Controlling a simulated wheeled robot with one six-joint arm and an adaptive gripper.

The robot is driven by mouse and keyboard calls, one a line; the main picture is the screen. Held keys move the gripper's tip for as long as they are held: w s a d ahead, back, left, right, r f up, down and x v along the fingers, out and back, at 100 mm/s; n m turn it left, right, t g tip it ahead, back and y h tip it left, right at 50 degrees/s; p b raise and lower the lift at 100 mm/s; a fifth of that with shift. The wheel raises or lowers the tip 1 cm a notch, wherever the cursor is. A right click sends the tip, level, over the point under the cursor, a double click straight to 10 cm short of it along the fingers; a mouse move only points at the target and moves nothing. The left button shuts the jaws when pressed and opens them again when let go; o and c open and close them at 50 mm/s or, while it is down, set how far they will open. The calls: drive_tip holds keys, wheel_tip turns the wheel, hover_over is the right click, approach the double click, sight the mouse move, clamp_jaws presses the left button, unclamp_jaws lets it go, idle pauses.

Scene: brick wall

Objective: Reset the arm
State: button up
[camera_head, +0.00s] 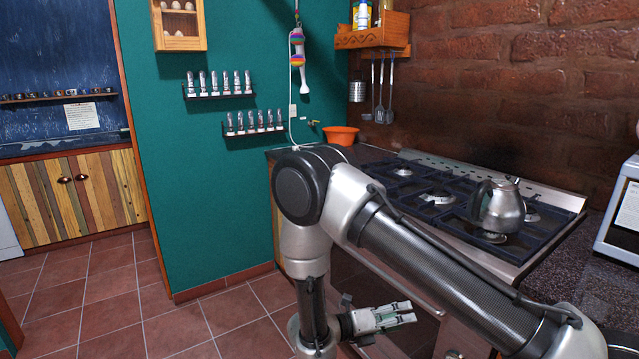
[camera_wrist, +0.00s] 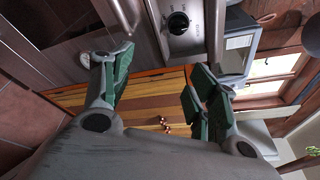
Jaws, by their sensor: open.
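My gripper (camera_head: 392,317) hangs low in front of the stove, at the lower middle of the head view, pointing right. My arm is bent, with its elbow raised near the counter's left end. In the wrist view my gripper (camera_wrist: 160,88) has its green-padded fingers spread wide apart, with nothing between them. Beyond the fingers are wooden cabinet fronts (camera_wrist: 150,105) and part of the stove front with a black knob (camera_wrist: 179,22).
The stove (camera_head: 440,197) carries a metal kettle (camera_head: 497,207) on its right side. An orange bowl (camera_head: 341,135) stands at the counter's back left. A white appliance (camera_head: 625,215) is at the right edge. Tiled floor (camera_head: 110,300) is clear on the left.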

drive_tip(key=s+d+r+m+y, duration=0.5)
drive_tip(key=s+r+m, duration=0.1)
drive_tip(key=r+m, duration=0.5)
drive_tip(key=s+d+r+m+y, duration=0.5)
drive_tip(key=s+d+r+m, duration=0.1)
drive_tip(key=r+m, duration=0.5)
drive_tip(key=s+d+r+m+y, duration=0.5)
drive_tip(key=s+r+m, duration=0.3)
drive_tip(key=r+m, duration=0.3)
drive_tip(key=shift+s+d+r+g+y, duration=0.25)
drive_tip(key=shift+d+r+g+y, duration=0.15)
drive_tip(key=shift+d+r, duration=0.1)
